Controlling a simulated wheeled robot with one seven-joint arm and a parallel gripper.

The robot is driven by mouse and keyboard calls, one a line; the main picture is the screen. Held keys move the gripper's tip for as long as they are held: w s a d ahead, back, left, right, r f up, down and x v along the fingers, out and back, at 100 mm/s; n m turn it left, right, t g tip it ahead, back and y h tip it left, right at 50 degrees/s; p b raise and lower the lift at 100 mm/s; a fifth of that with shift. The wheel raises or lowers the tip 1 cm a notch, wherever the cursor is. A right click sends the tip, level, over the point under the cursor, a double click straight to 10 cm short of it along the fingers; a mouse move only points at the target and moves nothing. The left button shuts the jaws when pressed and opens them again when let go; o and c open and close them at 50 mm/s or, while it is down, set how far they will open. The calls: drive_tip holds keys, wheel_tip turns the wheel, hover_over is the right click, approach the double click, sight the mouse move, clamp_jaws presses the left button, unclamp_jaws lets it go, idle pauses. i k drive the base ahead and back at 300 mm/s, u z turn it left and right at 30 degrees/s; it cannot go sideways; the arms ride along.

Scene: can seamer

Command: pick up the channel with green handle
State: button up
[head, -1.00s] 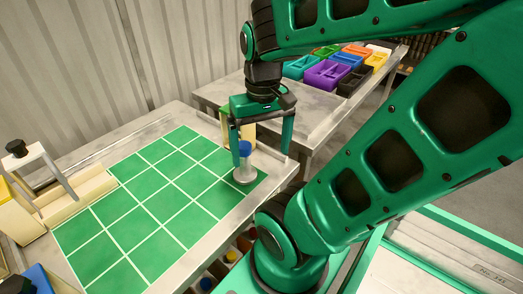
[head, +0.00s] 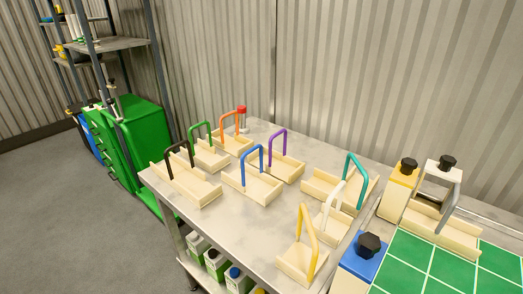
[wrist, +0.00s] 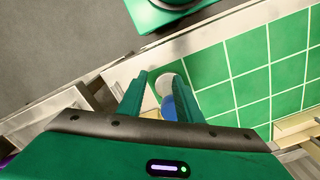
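The channel with green handle (head: 209,154) is a pale wooden trough with a dark green arched handle. It stands at the back left of the metal table in the head view, in front of the orange-handled channel (head: 232,145) and behind the black-handled one (head: 185,185). A lighter teal-handled channel (head: 335,188) stands at the right. My gripper (wrist: 162,74) is out of the head view. In the wrist view its fingers are apart over the green mat's corner. A blue and white piece (wrist: 168,106) shows between them, partly hidden by the right finger.
Blue-handled (head: 252,187), purple-handled (head: 277,167), white-handled (head: 334,222) and yellow-handled (head: 302,259) channels share the table (head: 225,235). A red-topped item (head: 242,118) stands at the back. The green gridded mat (head: 430,262) is at right. Floor is open at left.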

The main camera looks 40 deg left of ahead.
sight(205, 156)
drive_tip(key=u, duration=1.95)
drive_tip(key=k, duration=1.15)
drive_tip(key=u, duration=0.5)
drive_tip(key=i, duration=2.15)
drive_tip(key=z, duration=0.6)
